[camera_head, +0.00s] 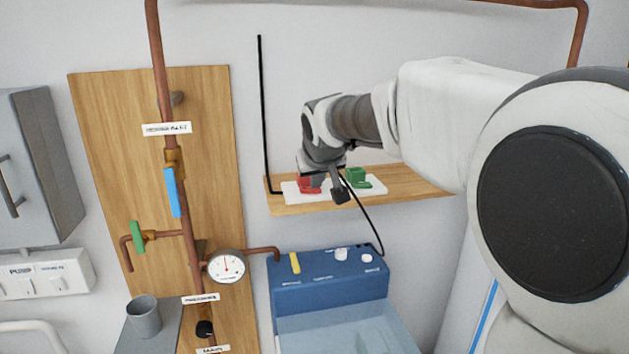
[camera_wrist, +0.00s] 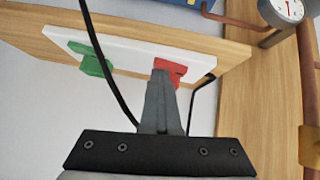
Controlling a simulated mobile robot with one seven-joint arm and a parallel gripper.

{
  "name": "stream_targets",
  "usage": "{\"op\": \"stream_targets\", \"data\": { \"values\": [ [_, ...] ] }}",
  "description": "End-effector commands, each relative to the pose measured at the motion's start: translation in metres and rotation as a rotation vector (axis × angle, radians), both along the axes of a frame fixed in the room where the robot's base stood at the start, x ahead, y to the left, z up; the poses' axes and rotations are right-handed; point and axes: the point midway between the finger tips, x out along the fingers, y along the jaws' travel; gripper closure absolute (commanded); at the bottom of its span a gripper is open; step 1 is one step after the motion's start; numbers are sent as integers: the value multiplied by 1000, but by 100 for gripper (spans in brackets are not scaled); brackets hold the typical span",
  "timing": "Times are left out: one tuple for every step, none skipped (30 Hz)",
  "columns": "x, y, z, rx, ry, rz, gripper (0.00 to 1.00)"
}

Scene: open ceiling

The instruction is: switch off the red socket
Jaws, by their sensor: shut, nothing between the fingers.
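The red socket (camera_head: 309,186) sits on a white plate (camera_head: 370,188) fixed to a wooden board (camera_head: 420,181) on the wall. A green socket (camera_head: 356,177) is on the same plate, to its right. In the wrist view the red socket (camera_wrist: 172,70) is just beyond my fingertips and the green socket (camera_wrist: 91,58) is at the left. My gripper (camera_head: 340,195) is shut and empty, in front of the plate. Its tips (camera_wrist: 161,76) overlap the red socket in the wrist view; I cannot tell whether they touch it. They hide part of the red socket.
A black cable (camera_head: 367,220) hangs from the plate beside my gripper, and another black line (camera_head: 262,110) runs up the wall. A blue box (camera_head: 330,280) stands below. Copper pipes (camera_head: 166,90) and a gauge (camera_head: 226,266) are at the left.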

Motion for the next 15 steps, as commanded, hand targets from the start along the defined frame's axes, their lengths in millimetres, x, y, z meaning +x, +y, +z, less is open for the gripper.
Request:
{"op": "stream_targets", "data": {
  "values": [
    [-2,4,-4,0,9,3,100],
    [-2,6,-4,0,9,4,100],
    [-2,8,-4,0,9,5,100],
    [-3,10,-4,-1,9,5,100],
    [-3,12,-3,-1,10,6,100],
    [-4,14,-3,-1,10,6,100],
    [-4,15,-3,-1,10,6,100],
    [-4,15,-3,0,10,5,100],
    [-4,16,-2,0,9,5,100],
    [-4,16,-2,0,9,5,100],
    [-4,16,-2,1,9,5,100],
    [-4,15,-2,1,9,5,100],
    [-4,15,-1,1,8,4,100],
    [-4,15,-1,1,8,4,100],
    [-4,15,-1,1,7,4,100]
  ]
}}
